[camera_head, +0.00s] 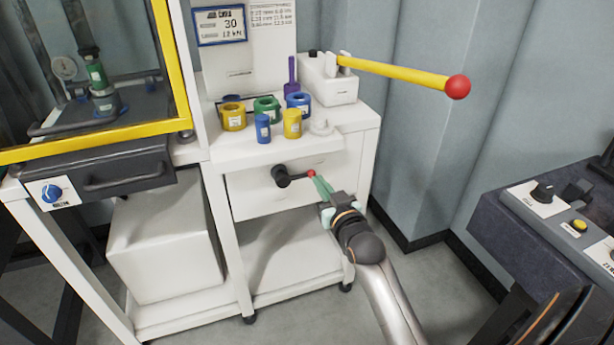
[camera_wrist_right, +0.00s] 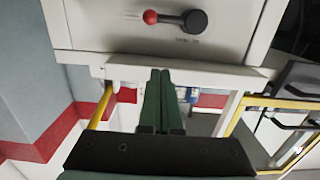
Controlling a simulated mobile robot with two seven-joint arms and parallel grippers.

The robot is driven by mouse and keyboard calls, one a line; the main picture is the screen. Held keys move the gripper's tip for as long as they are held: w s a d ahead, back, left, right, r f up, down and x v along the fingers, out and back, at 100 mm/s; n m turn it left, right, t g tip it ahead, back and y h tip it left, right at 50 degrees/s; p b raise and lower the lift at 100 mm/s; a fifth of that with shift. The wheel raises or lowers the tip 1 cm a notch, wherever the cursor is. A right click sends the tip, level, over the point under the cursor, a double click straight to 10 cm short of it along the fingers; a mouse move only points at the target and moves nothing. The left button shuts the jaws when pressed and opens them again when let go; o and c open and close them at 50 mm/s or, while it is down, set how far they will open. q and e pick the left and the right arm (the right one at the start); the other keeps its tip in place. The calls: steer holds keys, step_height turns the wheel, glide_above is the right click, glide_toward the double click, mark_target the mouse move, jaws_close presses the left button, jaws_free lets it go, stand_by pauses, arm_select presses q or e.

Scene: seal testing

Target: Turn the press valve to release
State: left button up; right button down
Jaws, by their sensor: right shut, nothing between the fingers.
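The valve on the white cabinet's front panel has a black round hub (camera_head: 281,176) and a short lever ending in a red ball (camera_head: 310,174) on its right. In the right wrist view, which is turned over, the hub (camera_wrist_right: 194,21) and red ball (camera_wrist_right: 150,17) show at the top. My right gripper (camera_head: 321,186) is at the red ball's lower right, its green fingers together and empty. In the wrist view the fingers (camera_wrist_right: 159,85) are pressed together, apart from the valve in the picture. Whether they touch the ball is hard to tell. My left gripper is not in view.
Above the valve, the bench top (camera_head: 350,118) carries several coloured rings and cylinders. A white pump block (camera_head: 328,86) has a long yellow lever (camera_head: 395,73) reaching right. A yellow-framed press (camera_head: 184,60) stands left, and a dark console (camera_head: 530,235) stands right.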

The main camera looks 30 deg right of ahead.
steer(key=b, duration=0.2)
glide_above(307, 176)
steer(key=s+a, duration=0.2)
steer(key=f, duration=0.3)
steer(key=shift+s+d+f, duration=0.1)
steer(key=shift+d+f, duration=0.1)
steer(key=shift+d, duration=0.1)
steer(key=shift+f+b, duration=0.35)
steer(key=shift+f, duration=0.1)
steer(key=shift+f, duration=0.1)
